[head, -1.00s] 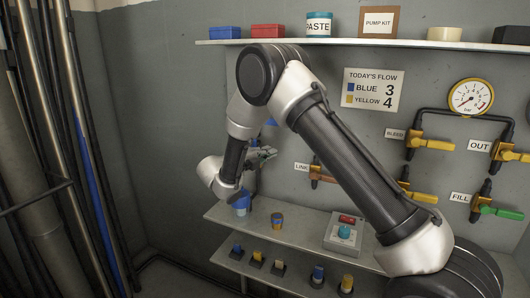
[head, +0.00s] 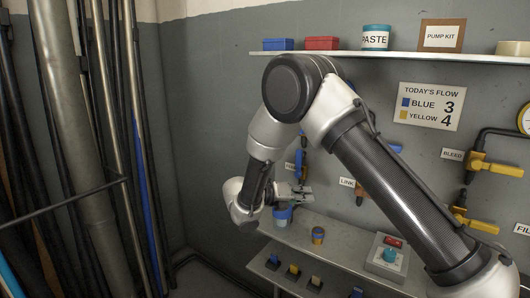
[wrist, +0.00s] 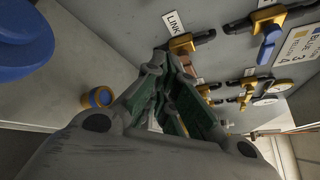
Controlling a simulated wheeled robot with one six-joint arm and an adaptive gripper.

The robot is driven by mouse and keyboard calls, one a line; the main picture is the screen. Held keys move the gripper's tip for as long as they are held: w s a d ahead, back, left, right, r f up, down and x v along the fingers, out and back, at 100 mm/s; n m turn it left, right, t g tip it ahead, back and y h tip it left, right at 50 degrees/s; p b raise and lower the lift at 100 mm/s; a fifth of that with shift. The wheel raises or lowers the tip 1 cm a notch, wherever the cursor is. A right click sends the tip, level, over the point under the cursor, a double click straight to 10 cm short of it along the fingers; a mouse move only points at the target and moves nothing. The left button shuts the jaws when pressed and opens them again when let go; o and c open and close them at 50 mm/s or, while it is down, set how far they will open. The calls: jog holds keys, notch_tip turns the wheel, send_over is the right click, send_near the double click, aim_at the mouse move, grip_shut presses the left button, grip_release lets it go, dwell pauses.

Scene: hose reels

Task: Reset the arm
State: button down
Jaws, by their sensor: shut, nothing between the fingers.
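My arm crosses the middle of the head view, bent at a high elbow. My gripper (head: 303,190) is small there, in front of the wall and just above the lower shelf. In the wrist view my gripper (wrist: 170,58) has its fingers brought together at the tips, with nothing held. A blue-banded cup-like item (head: 282,215) stands on the shelf just below the gripper. A smaller orange and blue ring-shaped item (head: 318,235) stands to its right, and it also shows in the wrist view (wrist: 98,97), apart from the fingers.
The lower shelf (head: 340,233) carries a box with a red and a teal button (head: 388,255). Valves with yellow handles (head: 490,168) stick out from the wall on the right. An upper shelf (head: 345,54) runs above the arm. Pipes and rods (head: 75,120) stand on the left.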

jog(key=s+d+r+m+y, duration=0.4)
jog(key=s+d+r+m, duration=0.2)
jog(key=s+m, duration=0.5)
jog(key=s+d+r+m+g+y, duration=0.1)
jog(key=s+d+r+m+y, duration=0.4)
jog(key=s+d+m, duration=0.3)
jog(key=s+d+r+m+y, duration=0.4)
jog(key=s+d+r+m, duration=0.3)
jog(key=s+m, duration=0.7)
jog(key=shift+s+d+r+g+y, duration=0.4)
jog(key=shift+s+r, duration=0.05)
jog(key=shift+s, duration=0.15)
